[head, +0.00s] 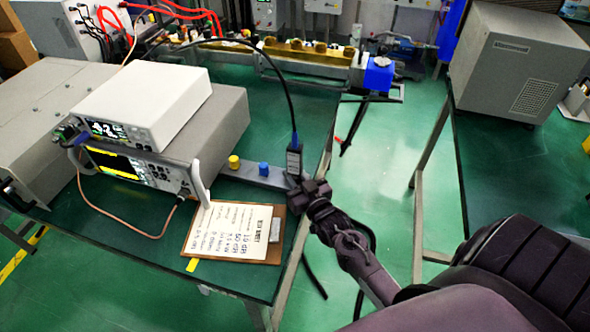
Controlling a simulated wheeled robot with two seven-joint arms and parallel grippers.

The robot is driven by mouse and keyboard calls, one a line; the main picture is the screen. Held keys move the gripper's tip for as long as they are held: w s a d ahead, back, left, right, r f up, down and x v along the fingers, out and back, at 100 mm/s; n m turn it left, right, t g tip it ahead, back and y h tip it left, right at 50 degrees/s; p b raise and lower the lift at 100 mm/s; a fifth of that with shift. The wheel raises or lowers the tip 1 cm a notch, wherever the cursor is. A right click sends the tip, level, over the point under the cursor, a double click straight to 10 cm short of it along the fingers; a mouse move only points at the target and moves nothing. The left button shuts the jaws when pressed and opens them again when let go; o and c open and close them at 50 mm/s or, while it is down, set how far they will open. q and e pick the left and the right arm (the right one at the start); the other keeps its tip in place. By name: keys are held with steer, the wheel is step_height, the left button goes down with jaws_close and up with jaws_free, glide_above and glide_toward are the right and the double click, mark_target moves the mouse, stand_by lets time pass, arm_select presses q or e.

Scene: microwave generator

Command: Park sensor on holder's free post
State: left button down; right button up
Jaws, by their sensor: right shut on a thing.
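The sensor (294,160) is a small dark block with a pale label and a blue connector on top, where a black cable rises and arches back to the left. My right gripper (299,187) is shut on its lower part and holds it upright at the right end of the holder (240,174). The holder is a low grey bar on the green bench, with a yellow-topped post (234,162) and a blue-topped post (263,169). The sensor's lower end and the bar's right end are hidden by my gripper, so I cannot tell whether they touch. My left gripper is out of view.
Two stacked instruments (142,105) stand left of the holder, with a copper-coloured cable looping in front. A clipboard (236,231) with a written sheet lies at the bench's front edge. Green floor separates this bench from another (502,150) bearing a grey cabinet (515,60).

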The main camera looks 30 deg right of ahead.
steer(key=shift+m+g+h, duration=0.3)
steer(key=shift+m+h, duration=0.8)
steer(key=shift+h, duration=0.9)
steer(key=o, duration=0.9)
steer(key=shift+s, duration=0.1)
steer(key=v, duration=0.7)
steer(key=shift+s+a+r, duration=0.1)
steer(key=shift+s, duration=0.2)
steer(key=shift+o, duration=0.2)
